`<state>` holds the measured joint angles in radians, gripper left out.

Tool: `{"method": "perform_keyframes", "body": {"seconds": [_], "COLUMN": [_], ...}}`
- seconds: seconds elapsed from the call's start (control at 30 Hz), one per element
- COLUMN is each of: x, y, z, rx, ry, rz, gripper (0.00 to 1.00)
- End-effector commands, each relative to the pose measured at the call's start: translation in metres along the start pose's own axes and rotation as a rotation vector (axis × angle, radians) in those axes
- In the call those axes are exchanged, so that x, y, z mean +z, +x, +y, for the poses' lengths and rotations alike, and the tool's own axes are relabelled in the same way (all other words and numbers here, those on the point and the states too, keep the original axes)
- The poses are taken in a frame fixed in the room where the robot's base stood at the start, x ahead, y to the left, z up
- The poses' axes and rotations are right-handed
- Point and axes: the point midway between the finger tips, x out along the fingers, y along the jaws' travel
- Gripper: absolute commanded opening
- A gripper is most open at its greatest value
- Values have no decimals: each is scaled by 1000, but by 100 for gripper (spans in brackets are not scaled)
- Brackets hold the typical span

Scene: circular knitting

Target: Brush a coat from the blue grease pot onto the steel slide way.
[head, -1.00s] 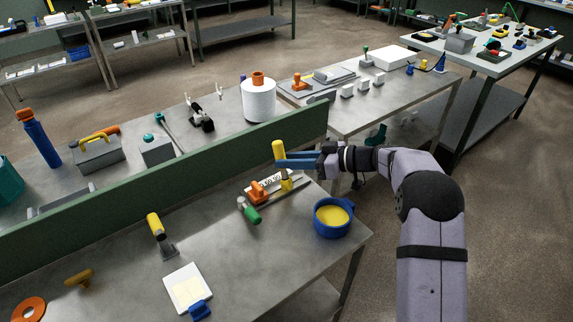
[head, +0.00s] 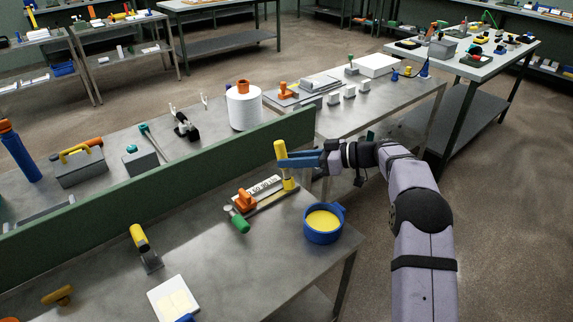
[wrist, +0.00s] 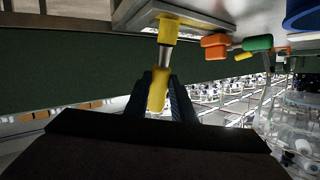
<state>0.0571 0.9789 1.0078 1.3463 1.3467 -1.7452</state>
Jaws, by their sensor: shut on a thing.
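The brush (head: 281,151) has a yellow handle, a metal neck and a yellow lower end. My gripper (head: 284,160) is shut on its handle and holds it nearly upright. In the wrist view the brush (wrist: 157,90) stands between my fingers (wrist: 160,98). Its yellow end is over the grey steel slide way (head: 268,199), near the right end; I cannot tell whether it touches. The slide way (wrist: 140,14) shows at the top of the wrist view. The blue grease pot (head: 323,234), with yellow grease inside, stands to the front right; its edge (wrist: 300,18) shows in the wrist view.
An orange clamp-like piece (head: 244,200) and a green-handled tool (head: 238,222) are at the slide way's left end. A green partition (head: 180,165) runs behind. A yellow-handled scraper (head: 146,250) and a white pad (head: 172,296) lie front left. The bench front is mostly clear.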

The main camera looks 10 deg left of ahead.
Motion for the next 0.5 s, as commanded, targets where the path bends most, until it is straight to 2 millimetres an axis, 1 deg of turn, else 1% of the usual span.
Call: {"method": "perform_keyframes", "body": {"seconds": [0.03,0.2,0.5], "x": [1,0,1], "y": [-2,-5,-2], "z": [4,7,4], "rx": [4,2,2], "ry": [-3,-1,-3], "rz": [1,1,1], "gripper": [3,3,3]}}
